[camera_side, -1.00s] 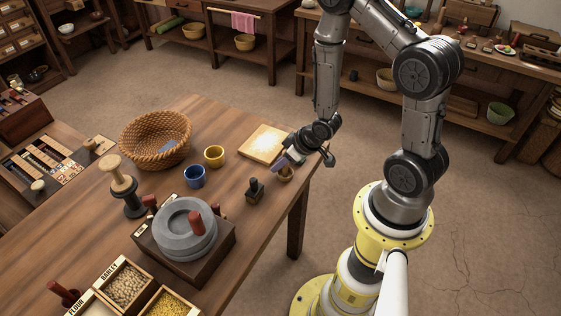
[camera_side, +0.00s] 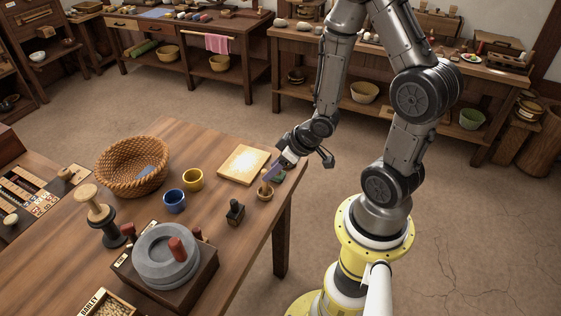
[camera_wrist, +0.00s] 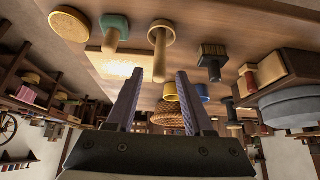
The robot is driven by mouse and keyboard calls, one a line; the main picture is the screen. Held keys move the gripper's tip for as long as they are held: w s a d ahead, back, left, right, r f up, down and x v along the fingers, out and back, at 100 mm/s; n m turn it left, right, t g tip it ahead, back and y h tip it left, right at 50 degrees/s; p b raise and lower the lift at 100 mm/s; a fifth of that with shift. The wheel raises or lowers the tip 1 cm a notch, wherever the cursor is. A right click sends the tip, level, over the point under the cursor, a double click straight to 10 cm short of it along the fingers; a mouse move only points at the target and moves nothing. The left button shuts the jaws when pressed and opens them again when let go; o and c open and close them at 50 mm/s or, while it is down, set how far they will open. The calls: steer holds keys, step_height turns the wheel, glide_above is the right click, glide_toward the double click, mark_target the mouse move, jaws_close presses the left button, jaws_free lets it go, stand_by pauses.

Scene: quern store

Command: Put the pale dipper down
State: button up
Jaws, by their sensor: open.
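The pale dipper (camera_side: 265,194), a small light-wood cup, stands on the wooden table (camera_side: 215,235) near its right edge. In the wrist view, which shows the table upside down, the dipper (camera_wrist: 161,35) has its handle pointing toward me. The handle's end lies between the two purple fingertips of my gripper (camera_wrist: 159,75), with a gap on each side. In the side view, my gripper (camera_side: 271,175) is open, just above and to the right of the cup. The fingers partly overlap the handle there.
A pale square board (camera_side: 243,165) lies behind the dipper. A dark stamp-like block (camera_side: 235,211) stands in front left. Blue (camera_side: 174,201) and yellow (camera_side: 193,180) cups, a wicker basket (camera_side: 130,185) and a grey quern (camera_side: 165,258) are farther left.

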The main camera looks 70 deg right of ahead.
step_height(320, 180, up, 14)
steer(key=s+h, duration=0.3)
steer(key=s+a+r+g+y, duration=0.1)
steer(key=s+a+r+y, duration=0.2)
steer(key=s+a+r, duration=0.4)
steer(key=shift+s+a+r, duration=0.3)
steer(key=shift+s+r, duration=0.45)
steer(key=shift+r, duration=0.1)
